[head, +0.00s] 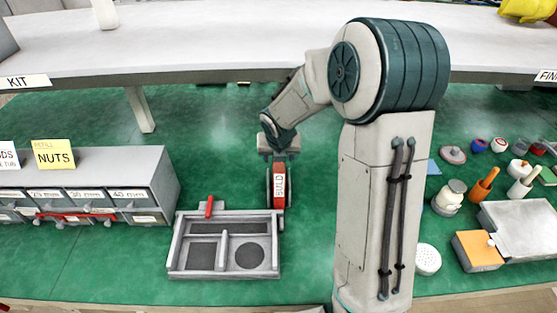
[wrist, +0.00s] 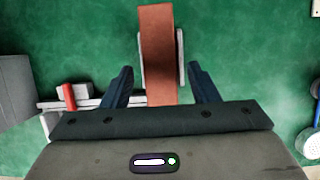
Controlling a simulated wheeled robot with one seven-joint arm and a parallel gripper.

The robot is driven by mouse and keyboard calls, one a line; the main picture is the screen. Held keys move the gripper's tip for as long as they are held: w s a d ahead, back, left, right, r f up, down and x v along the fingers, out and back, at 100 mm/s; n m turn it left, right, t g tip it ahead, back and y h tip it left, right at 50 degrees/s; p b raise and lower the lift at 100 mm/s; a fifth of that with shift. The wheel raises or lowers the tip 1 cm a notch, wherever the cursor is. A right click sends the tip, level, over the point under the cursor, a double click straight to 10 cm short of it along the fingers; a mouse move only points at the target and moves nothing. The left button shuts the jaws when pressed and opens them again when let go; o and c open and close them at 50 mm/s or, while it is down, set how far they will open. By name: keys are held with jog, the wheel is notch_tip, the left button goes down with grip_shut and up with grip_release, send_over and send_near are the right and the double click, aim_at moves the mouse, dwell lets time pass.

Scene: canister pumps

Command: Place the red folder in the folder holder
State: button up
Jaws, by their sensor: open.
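The red folder (head: 279,186), with a white label reading BUILD, stands upright on the green table beside the grey tray. In the wrist view the folder (wrist: 157,45) appears as a red-brown strip running away from my gripper. A pale grey piece, probably the folder holder (wrist: 181,58), shows on both sides of it; in the head view, grey edges flank the folder's lower part. My gripper (wrist: 162,78) is open, with one dark finger on each side of the folder and visible gaps. In the head view my gripper (head: 279,152) is just above and behind the folder; its fingertips are hard to see.
A grey compartment tray (head: 176,259) with a red-handled part (head: 209,206) lies left of the folder. A drawer cabinet (head: 165,180) stands further left. Jars, cups and an orange box (head: 477,250) are at right. A white shelf (head: 230,45) spans the back.

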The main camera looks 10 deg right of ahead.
jog(key=p+v, duration=0.1)
jog(key=v, duration=0.6)
jog(key=shift+s+r+m, duration=0.4)
jog(key=shift+r+m, duration=0.05)
jog(key=shift+m, duration=0.15)
jog(key=s+r+m, duration=0.3)
jog(key=s+m, duration=0.9)
jog(key=m, duration=0.4)
jog(key=s+r+m+g, duration=0.1)
jog(key=s+r+m, duration=0.3)
jog(key=s+m, duration=0.7)
jog(key=d+m, duration=0.1)
jog(key=m, duration=0.4)
jog(key=shift+s+r+m+y, duration=0.25)
jog(key=shift+s+m+y, duration=0.05)
jog(key=shift+s+y, duration=0.1)
jog(key=c, duration=0.4)
jog(key=shift+a, duration=0.2)
